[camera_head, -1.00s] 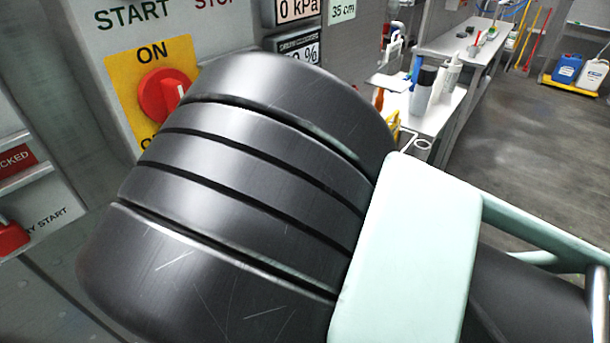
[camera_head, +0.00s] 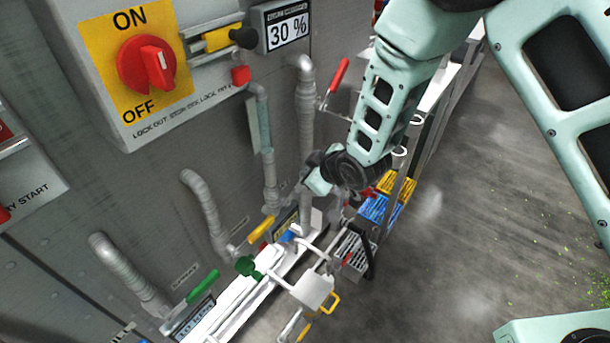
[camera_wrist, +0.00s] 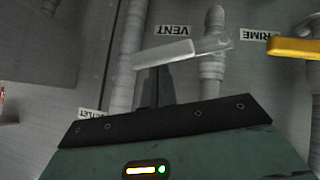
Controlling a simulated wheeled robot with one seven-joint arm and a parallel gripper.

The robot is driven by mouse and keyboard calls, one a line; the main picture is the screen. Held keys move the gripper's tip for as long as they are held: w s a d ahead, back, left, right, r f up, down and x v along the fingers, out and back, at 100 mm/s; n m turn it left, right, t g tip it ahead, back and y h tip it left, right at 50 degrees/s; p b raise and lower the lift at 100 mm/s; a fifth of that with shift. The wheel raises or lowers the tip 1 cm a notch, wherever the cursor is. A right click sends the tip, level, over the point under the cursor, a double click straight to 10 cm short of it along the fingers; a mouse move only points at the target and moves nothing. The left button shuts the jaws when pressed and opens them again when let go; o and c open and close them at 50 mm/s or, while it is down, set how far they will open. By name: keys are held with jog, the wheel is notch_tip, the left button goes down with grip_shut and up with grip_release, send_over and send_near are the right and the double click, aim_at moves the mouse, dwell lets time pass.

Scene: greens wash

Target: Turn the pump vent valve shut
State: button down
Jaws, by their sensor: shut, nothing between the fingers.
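In the wrist view the vent valve's pale grey lever (camera_wrist: 163,54) lies roughly level beside the VENT label (camera_wrist: 172,29). It points left from its valve body (camera_wrist: 212,45), across an upright pipe. My gripper (camera_wrist: 155,75) is shut and empty. Its dark fingertips are just below the lever's left half; I cannot tell whether they touch it. In the head view my gripper (camera_head: 294,203) reaches down among the pipes by the wall, and I cannot make out the vent lever there.
A yellow lever (camera_wrist: 293,48) is beside the PRIME label, to the right. Open floor (camera_head: 460,240) is on the right.

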jog(key=shift+w+d+f+b, duration=0.25)
jog(key=shift+w+f+b, duration=0.1)
jog(key=shift+f+b, duration=0.3)
jog(key=shift+w+d+f+b, duration=0.2)
jog(key=shift+w+f+b, duration=0.1)
jog(key=shift+f+b, duration=0.3)
jog(key=shift+d+g, duration=0.1)
jog(key=shift+g, duration=0.2)
jog(key=s+d+r, duration=0.4)
jog(key=d+r, duration=0.1)
jog(key=r, duration=0.6)
jog(key=s+d+r+m+g+h, duration=0.1)
jog(key=s+d+r+g, duration=0.1)
jog(key=s, duration=0.7)
jog(key=s+d+r+m+g+h, duration=0.1)
jog(key=s+d+r+g+h, duration=0.1)
jog(key=s, duration=0.8)
jog(key=s+d+r+m+g+h, duration=0.2)
jog(key=s+r+g, duration=0.1)
jog(key=s, duration=0.7)
jog(key=shift+s+d+r+p, duration=0.15)
jog(key=shift+s+r+p, duration=0.1)
jog(key=shift+p, duration=0.2)
